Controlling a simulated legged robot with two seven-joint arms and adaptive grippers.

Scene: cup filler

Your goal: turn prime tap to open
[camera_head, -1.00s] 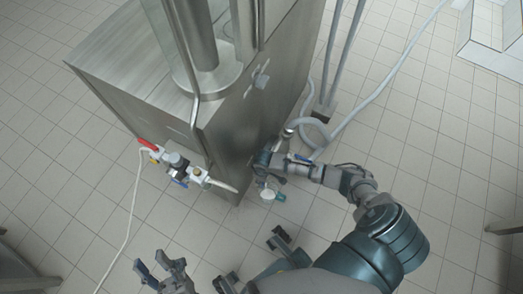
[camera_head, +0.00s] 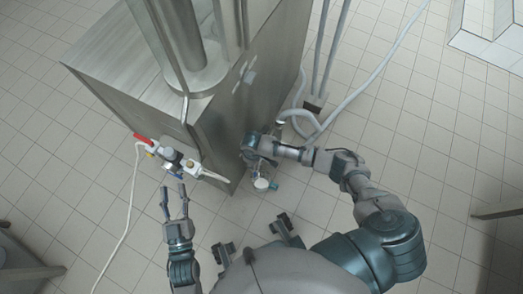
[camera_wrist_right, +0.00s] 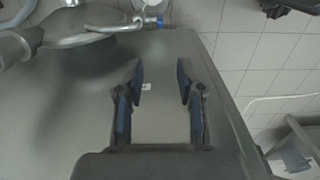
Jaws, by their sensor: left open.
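A white valve assembly (camera_head: 172,160) hangs on a pipe at the steel machine's front corner, left of centre in the head view. It has a red lever (camera_head: 143,139) at its upper left and a small blue lever (camera_head: 175,174) on its lower side. I cannot tell which one is the prime tap. My left gripper (camera_head: 174,190) is open and upright in the picture, with its fingers just below the blue lever; contact cannot be told. My right gripper shows open in the right wrist view (camera_wrist_right: 159,82), nothing visible between its fingers, against a grey metal surface.
The steel machine (camera_head: 120,85) fills the upper left. A white hose (camera_head: 131,205) runs down the left. Grey pipes (camera_head: 320,75) stand right of the machine. Tiled floor is open around.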

